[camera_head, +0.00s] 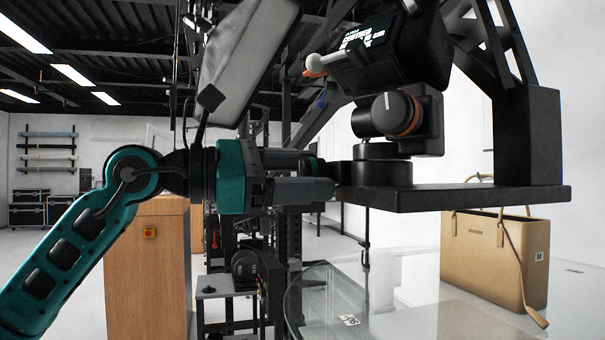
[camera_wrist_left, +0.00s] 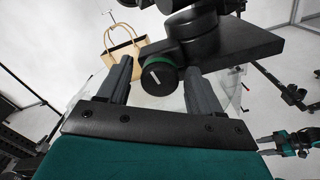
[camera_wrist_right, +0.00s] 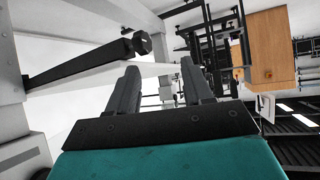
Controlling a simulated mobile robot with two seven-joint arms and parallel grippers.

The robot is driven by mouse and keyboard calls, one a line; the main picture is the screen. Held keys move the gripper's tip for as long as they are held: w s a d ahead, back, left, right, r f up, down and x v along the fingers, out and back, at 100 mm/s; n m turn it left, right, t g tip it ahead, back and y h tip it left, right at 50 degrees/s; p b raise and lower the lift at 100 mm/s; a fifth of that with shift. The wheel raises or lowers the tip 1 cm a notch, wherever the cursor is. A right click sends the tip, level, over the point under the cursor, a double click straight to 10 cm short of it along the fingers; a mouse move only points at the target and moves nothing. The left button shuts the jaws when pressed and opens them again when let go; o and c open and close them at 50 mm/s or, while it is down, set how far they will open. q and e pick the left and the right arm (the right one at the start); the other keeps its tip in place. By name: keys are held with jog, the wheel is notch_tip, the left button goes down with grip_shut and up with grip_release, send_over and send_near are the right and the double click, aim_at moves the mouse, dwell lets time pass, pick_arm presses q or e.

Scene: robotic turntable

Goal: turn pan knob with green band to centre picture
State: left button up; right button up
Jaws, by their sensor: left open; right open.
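The pan knob with the green band (camera_wrist_left: 158,76) is a black disc with a white line on its face. It sits below the camera mount, between the fingertips of my left gripper (camera_wrist_left: 159,69), with gaps beside both fingers. In the head view my left gripper (camera_head: 325,179) reaches it from the left, and its fingers hide most of the knob (camera_head: 311,164). The camera (camera_head: 408,55) is tilted above, and part of its screen (camera_head: 364,36) shows white text. My right gripper (camera_wrist_right: 160,67) is open and empty, away from the mount.
A second knob with an orange band (camera_head: 399,114) and an orange-tipped handle (camera_head: 318,66) are close above. A black platform (camera_head: 470,198) carries the mount. A tan handbag (camera_head: 497,250) stands on a glass turntable (camera_head: 395,315) below. A black bar (camera_wrist_right: 90,62) is left of my right gripper.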

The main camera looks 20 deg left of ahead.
pick_arm(q)
jog(key=b+v, duration=0.2)
jog(key=v, duration=1.1)
jog(key=shift+r, duration=0.1)
